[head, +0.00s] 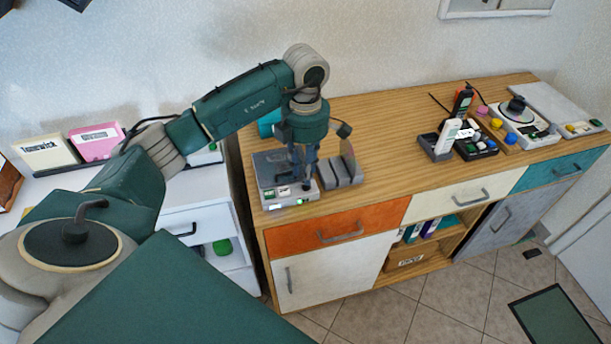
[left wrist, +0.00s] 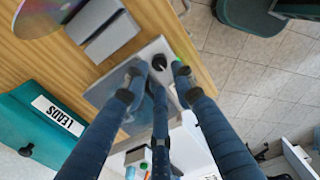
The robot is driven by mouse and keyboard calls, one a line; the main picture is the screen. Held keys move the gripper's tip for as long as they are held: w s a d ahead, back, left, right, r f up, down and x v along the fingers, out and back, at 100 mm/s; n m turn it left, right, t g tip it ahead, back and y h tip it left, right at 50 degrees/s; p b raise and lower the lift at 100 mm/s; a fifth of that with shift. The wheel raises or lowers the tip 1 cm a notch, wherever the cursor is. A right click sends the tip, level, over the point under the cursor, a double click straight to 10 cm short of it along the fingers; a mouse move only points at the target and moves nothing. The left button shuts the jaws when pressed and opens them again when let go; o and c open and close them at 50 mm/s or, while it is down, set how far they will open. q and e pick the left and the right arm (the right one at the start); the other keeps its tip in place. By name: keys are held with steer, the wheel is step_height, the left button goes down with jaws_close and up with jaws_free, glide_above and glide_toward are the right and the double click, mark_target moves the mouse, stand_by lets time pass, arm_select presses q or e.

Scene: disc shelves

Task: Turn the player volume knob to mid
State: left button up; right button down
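The player (head: 268,163) is a flat grey box near the left front of the wooden counter. My left gripper (head: 303,184) points down over it and hides part of its front. In the left wrist view, the player (left wrist: 106,88) has a round black volume knob (left wrist: 160,61). My left gripper (left wrist: 157,73) is open, its fingertips on either side of the knob, apart from each other. I cannot tell whether a finger touches the knob, or where the knob points. A small green part shows beside the right fingertip. My right gripper is in neither view.
A grey slotted rack (head: 344,173) with a shiny disc (head: 348,153) stands right beside the player. A turntable (head: 518,115) and small devices fill the far right. The counter's middle (head: 385,125) is clear.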

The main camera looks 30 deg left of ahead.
arm_select(q)
steer(key=shift+f+p, duration=0.3)
steer(key=shift+f, duration=1.75)
jaws_close()
steer(key=m+b, duration=0.3)
steer(key=shift+w+f+b, duration=0.1)
steer(key=shift+f+b, duration=0.1)
steer(key=shift+b, duration=0.2)
steer(key=shift+r+m, duration=0.15)
steer(key=shift+m, duration=0.55)
steer(key=shift+r, duration=0.1)
jaws_free()
